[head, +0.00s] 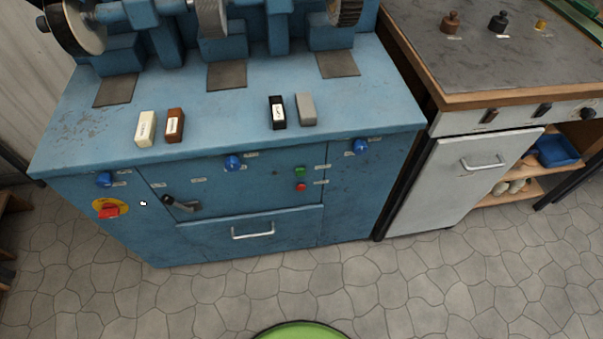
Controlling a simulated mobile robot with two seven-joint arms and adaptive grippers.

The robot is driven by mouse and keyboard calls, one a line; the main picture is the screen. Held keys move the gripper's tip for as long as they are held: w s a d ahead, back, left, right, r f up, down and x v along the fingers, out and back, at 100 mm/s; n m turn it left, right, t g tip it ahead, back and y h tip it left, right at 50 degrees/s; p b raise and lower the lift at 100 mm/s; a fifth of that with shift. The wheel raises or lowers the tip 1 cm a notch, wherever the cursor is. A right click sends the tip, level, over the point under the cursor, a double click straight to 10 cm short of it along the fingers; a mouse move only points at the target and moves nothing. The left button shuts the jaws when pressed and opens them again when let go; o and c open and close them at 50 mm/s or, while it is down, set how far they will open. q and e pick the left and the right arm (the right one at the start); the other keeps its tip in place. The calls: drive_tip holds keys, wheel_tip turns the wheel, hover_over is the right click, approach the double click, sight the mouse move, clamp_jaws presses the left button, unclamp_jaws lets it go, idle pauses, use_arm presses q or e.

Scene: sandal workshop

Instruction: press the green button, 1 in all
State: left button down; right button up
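Small labels are beside both buttons. Nothing covers the green button, and I cannot tell from this view whether it is pressed in. Neither of my grippers shows in the head view.
Blue knobs (232,162), a red switch on a yellow plate (109,210) and a drawer handle (253,232) are on the same front. Several blocks stand on top, such as a black one (277,112). A wooden-edged bench (500,60) adjoins right. The tiled floor (390,290) in front is largely clear.

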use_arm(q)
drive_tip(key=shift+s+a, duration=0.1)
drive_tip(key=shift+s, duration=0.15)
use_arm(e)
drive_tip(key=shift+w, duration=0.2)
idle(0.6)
